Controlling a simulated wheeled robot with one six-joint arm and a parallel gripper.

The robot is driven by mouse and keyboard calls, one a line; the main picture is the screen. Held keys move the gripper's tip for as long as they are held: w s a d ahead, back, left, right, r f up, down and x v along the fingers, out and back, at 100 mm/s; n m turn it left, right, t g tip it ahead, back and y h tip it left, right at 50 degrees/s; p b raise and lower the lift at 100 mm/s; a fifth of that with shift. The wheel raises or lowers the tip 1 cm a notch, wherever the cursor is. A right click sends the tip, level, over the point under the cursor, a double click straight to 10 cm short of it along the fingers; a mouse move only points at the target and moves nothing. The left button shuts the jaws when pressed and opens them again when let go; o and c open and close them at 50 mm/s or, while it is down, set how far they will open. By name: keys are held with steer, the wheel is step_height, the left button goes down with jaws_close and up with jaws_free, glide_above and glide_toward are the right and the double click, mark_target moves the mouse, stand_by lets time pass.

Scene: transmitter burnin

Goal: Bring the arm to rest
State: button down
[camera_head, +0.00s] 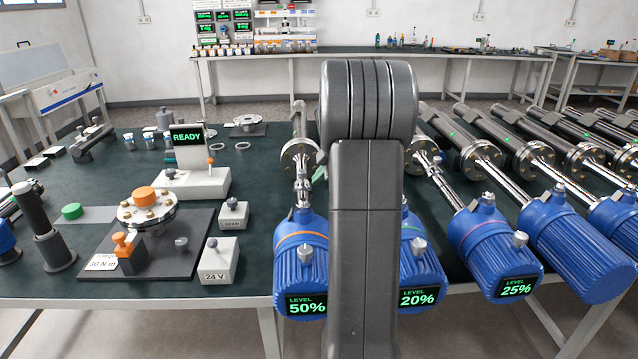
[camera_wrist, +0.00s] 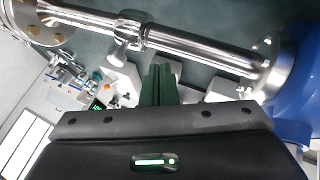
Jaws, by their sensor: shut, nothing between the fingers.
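My arm stands upright in the middle of the head view and covers part of the bench and the transmitters behind it. A blue transmitter housing (camera_wrist: 292,100) is at the right of that view.
Blue transmitters reading 50% (camera_head: 301,255), 20% (camera_head: 422,265) and 25% (camera_head: 492,245) line the bench's front edge around my arm. A READY unit (camera_head: 190,180), a 24 V box (camera_head: 220,262) and a torque fixture (camera_head: 150,212) stand at left. A far bench (camera_head: 350,53) lies behind.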

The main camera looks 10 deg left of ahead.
steer(key=v, duration=0.7)
steer(key=shift+r, duration=0.45)
steer(key=shift+w+a+f, duration=0.1)
steer(key=shift+w, duration=0.05)
